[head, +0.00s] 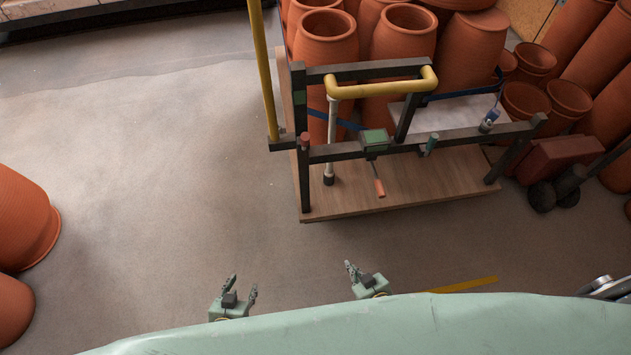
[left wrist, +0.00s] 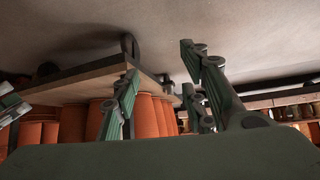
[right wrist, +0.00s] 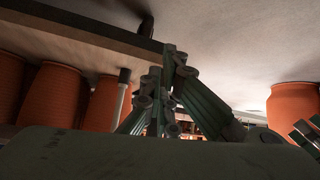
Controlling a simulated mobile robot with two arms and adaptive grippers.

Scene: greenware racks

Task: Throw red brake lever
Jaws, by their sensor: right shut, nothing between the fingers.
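The red brake lever (head: 379,187) is a short red-orange handle. It hangs below a green box (head: 375,140) on the front rail of the dark-framed cart, angled slightly to the right. My left gripper (head: 243,284) is low in the head view, left of and well short of the cart, with its fingers apart and empty; they also show spread in the left wrist view (left wrist: 158,62). My right gripper (head: 350,267) is below the lever in the picture, apart from it, with its fingers together; they also meet in the right wrist view (right wrist: 163,68). I cannot make out the lever in either wrist view.
The cart has a wooden deck (head: 435,183), a yellow push bar (head: 385,88) and a yellow upright pole (head: 262,70). Terracotta pots (head: 326,40) crowd behind it, and more stand at left (head: 22,220). The concrete floor (head: 150,170) between is clear.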

